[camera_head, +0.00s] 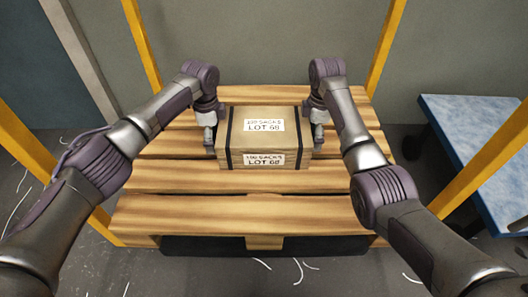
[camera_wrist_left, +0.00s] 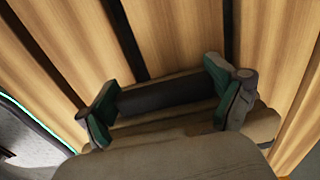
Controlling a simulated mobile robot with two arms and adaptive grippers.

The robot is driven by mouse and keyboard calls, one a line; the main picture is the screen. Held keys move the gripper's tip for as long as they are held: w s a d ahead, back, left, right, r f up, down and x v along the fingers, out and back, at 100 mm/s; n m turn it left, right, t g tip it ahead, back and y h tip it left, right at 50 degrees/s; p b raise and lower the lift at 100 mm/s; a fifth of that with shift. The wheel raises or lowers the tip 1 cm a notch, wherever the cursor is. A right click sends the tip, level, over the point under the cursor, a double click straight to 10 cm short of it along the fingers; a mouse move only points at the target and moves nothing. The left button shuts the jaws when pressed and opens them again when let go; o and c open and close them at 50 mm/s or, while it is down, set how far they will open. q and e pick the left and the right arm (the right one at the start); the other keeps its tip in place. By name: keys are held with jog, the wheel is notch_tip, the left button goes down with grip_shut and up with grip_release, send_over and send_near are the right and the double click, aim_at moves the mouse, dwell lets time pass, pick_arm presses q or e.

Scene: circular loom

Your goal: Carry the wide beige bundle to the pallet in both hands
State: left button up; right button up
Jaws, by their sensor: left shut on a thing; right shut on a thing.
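The wide beige bundle (camera_head: 264,138) is box-shaped, with two dark straps and white labels reading "LOT 68". It is level over the middle of the wooden pallet (camera_head: 200,215); I cannot tell whether it touches the slats. My left gripper (camera_head: 209,140) is shut on its left side and my right gripper (camera_head: 318,138) on its right side. In the left wrist view, a dark bar (camera_wrist_left: 165,97) lies between the fingers of my left gripper (camera_wrist_left: 168,108), with pallet slats (camera_wrist_left: 180,35) beyond. The fingertips are partly hidden in the head view.
Yellow posts (camera_head: 140,45) stand around the pallet's corners. A blue-topped table (camera_head: 475,140) is to the right. Bare slats lie in front of the bundle. Pale strands (camera_head: 298,270) are scattered on the dark floor. A grey wall is behind.

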pick_arm(q)
jog(key=o, duration=1.5)
pick_arm(e)
jog(key=o, duration=1.5)
jog(key=shift+c, duration=0.2)
pick_arm(q)
jog(key=shift+r, duration=0.1)
pick_arm(e)
jog(key=shift+r, duration=0.2)
pick_arm(q)
notch_tip(320, 180, up, 12)
jog(key=shift+f, duration=0.1)
pick_arm(e)
notch_tip(320, 180, up, 12)
jog(key=shift+f, duration=0.2)
pick_arm(q)
jog(key=shift+s, duration=0.1)
pick_arm(e)
jog(key=shift+s, duration=0.1)
